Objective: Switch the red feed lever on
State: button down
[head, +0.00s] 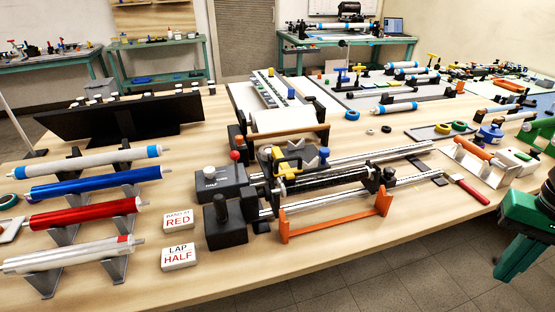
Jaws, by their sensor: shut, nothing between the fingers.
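The feed lever has a round red knob (235,155) and stands upright at the left end of the winding machine, behind a dark grey control box (222,184). Its shaft is mostly hidden, and I cannot tell whether it is at on or off. A white dial knob (209,171) sits on top of the box. A black block with an upright black handle (221,208) stands in front. My gripper's fingers are not visible in the head view; nothing touches the lever.
An orange bracket (336,222) stands along the machine's front. Two white signs, one with RED (179,221) and one with HALF (178,257), lie left of the machine. Rolls on stands (85,211) fill the left side. A red-handled tool (468,190) lies at right.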

aim_at(235, 155)
jog(key=k, duration=1.35)
jog(key=z, duration=0.25)
jog(key=i, duration=1.85)
jog(key=u, duration=0.4)
